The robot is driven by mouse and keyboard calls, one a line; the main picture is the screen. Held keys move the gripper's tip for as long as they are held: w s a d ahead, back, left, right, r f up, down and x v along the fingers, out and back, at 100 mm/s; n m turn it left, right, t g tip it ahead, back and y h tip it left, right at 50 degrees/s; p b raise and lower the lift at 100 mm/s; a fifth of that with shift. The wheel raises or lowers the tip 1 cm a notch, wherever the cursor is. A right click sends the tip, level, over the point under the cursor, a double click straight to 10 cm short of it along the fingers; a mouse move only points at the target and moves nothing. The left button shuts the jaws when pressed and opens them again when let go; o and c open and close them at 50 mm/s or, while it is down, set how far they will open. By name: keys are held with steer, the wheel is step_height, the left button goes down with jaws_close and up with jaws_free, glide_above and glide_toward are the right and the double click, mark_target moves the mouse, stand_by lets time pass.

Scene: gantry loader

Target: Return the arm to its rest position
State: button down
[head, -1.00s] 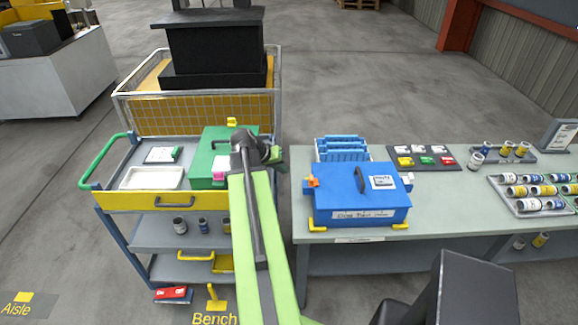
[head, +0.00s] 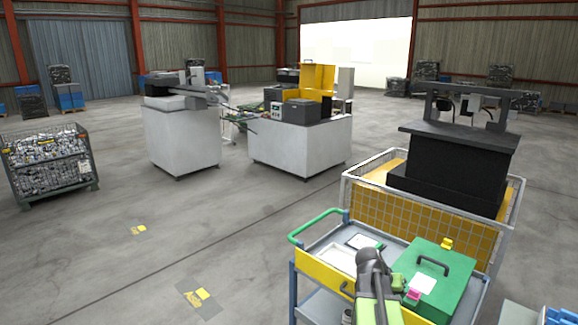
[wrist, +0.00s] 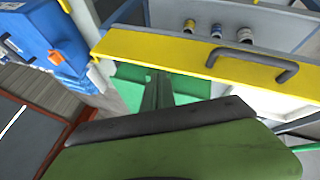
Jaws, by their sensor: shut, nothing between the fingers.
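My arm is at the bottom right of the head view, its dark joint and light green link in front of the cart. Only a small part of my gripper (head: 398,283) shows there, beside the green box (head: 446,270) on the cart top, and I cannot tell the gap between them. In the wrist view, the dark fingers of my gripper (wrist: 158,90) are shut and empty, with green surfaces behind them. The wrist body hides the lower part of that view.
The cart (head: 322,268) has a green handle and a white tray (head: 338,257). A mesh cage (head: 420,205) with a black machine stands behind it. The wrist view shows a yellow drawer front (wrist: 180,50), several cans and a blue box (wrist: 55,35). Open floor lies left.

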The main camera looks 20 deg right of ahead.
steer(key=w+a+f+n+t+y, duration=0.1)
steer(key=w+a, duration=0.2)
steer(key=a, duration=0.4)
steer(key=w+a+f+n, duration=0.1)
steer(key=w+a+n, duration=0.15)
steer(key=a, duration=0.55)
steer(key=s+a+f+n+y, duration=0.1)
steer(key=a+n+y, duration=0.2)
steer(key=a, duration=1)
steer(key=s+a+f+n+y+b, duration=0.1)
steer(key=a+f+n+y, duration=0.1)
steer(key=a, duration=1.2)
steer(key=shift+f+n+g+y, duration=0.2)
steer(key=shift+n+g+y, duration=0.2)
steer(key=shift+n, duration=0.15)
steer(key=shift+s, duration=0.15)
